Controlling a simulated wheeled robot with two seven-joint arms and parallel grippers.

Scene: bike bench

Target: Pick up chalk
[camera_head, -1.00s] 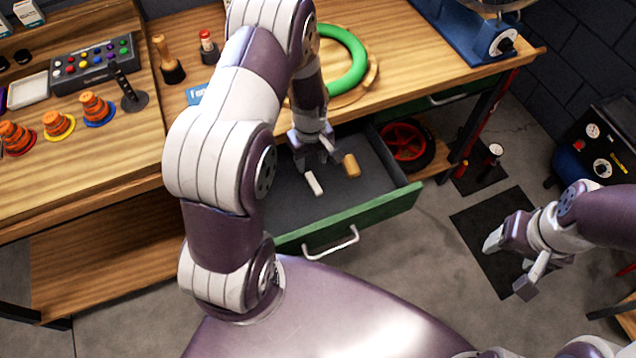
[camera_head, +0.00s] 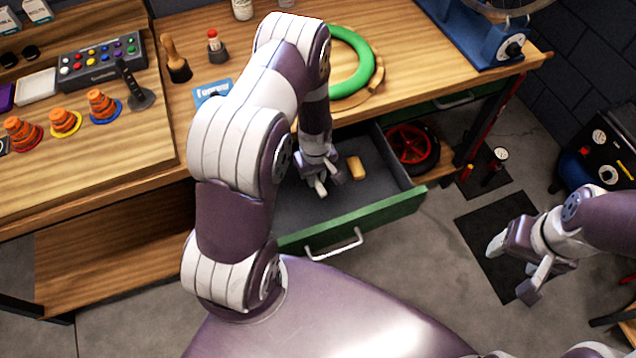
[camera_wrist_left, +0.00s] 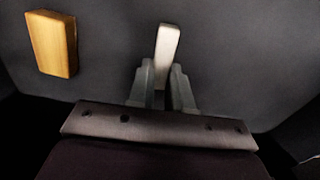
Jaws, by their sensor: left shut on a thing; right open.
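The white chalk (camera_wrist_left: 168,43) is between the fingertips of my left gripper (camera_wrist_left: 162,82) in the left wrist view, its far part sticking out past them. In the head view my left gripper (camera_head: 324,183) is inside the open drawer (camera_head: 378,207), shut on the chalk (camera_head: 320,187), which is mostly hidden there by the fingers. I cannot tell whether the chalk still touches the drawer floor. My right gripper (camera_head: 512,266) is open and empty, over the floor at the right.
A tan wooden block (camera_head: 356,168) lies in the drawer beside my left gripper; it also shows in the left wrist view (camera_wrist_left: 53,44). The green drawer front with its handle (camera_head: 334,246) stands out from the bench. A green ring (camera_head: 352,62) lies on the bench top.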

